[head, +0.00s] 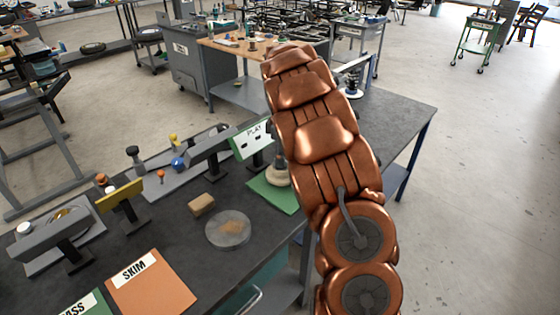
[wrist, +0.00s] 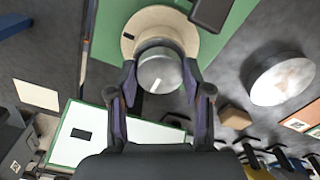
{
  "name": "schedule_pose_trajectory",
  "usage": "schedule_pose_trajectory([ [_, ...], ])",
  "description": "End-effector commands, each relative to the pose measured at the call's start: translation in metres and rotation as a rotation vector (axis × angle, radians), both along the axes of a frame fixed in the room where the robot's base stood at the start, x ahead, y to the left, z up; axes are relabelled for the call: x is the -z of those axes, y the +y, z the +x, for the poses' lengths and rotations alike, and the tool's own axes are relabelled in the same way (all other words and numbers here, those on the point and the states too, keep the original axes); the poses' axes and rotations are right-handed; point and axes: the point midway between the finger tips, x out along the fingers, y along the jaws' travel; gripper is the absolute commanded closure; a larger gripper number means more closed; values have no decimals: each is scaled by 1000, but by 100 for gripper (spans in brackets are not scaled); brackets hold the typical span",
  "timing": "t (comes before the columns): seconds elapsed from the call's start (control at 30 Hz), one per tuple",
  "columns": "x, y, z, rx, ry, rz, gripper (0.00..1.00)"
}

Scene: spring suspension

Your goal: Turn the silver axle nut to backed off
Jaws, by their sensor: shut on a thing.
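The silver axle nut (wrist: 160,74) shows in the wrist view as a round, shiny cap with a pale mark on its face. It sits over a beige round hub (wrist: 131,44) on a green mat (wrist: 108,40). My gripper (wrist: 160,76) has a finger on each side of the nut and is shut on it. In the head view the beige hub (head: 277,176) stands on the green mat (head: 268,193), partly behind my copper-coloured arm. The nut and my gripper are hidden there by the arm.
A green-edged PLAY sign (head: 252,140) stands close beside the hub, with a grey beam and post to its left. A round metal dish (head: 228,230) and a small tan block (head: 201,204) lie on the dark bench (head: 395,115). The bench is clear at the far right.

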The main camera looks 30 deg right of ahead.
Motion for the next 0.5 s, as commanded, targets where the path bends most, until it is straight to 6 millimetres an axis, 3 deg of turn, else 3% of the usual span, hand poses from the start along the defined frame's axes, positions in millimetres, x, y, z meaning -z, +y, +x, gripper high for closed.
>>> schedule_pose_trajectory([
  [0.3,2,2,-2,-9,8,5,86],
  [0.33,2,2,-2,-9,8,5,49],
  [0.5,2,1,-1,-8,5,3,31],
])
